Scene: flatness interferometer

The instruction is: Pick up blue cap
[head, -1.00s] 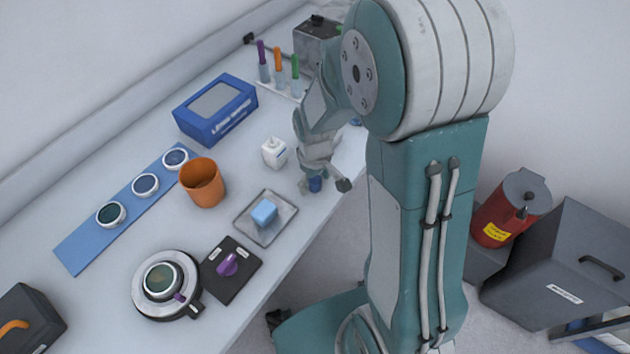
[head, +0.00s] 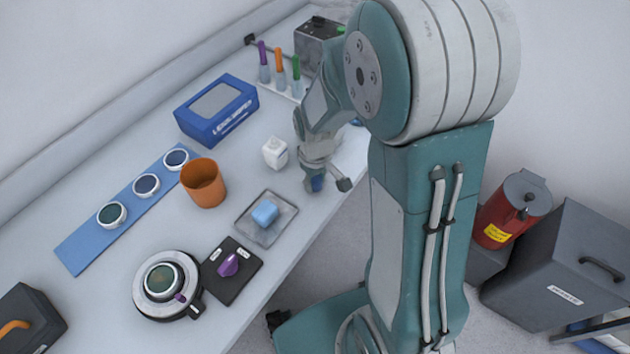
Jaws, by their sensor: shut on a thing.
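The blue cap (head: 317,183) is a small dark blue piece near the front edge of the bench, right of the grey tray. My gripper (head: 318,184) points down around it, with its fingers on either side, and is shut on it. The fingers and palm hide much of the cap. I cannot tell whether the cap touches the bench top or is slightly above it.
A grey tray (head: 287,222) with a light blue block (head: 265,212) and an orange cup (head: 203,184) are further left. Capped tubes (head: 279,66) stand behind. The bench's front edge is close.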

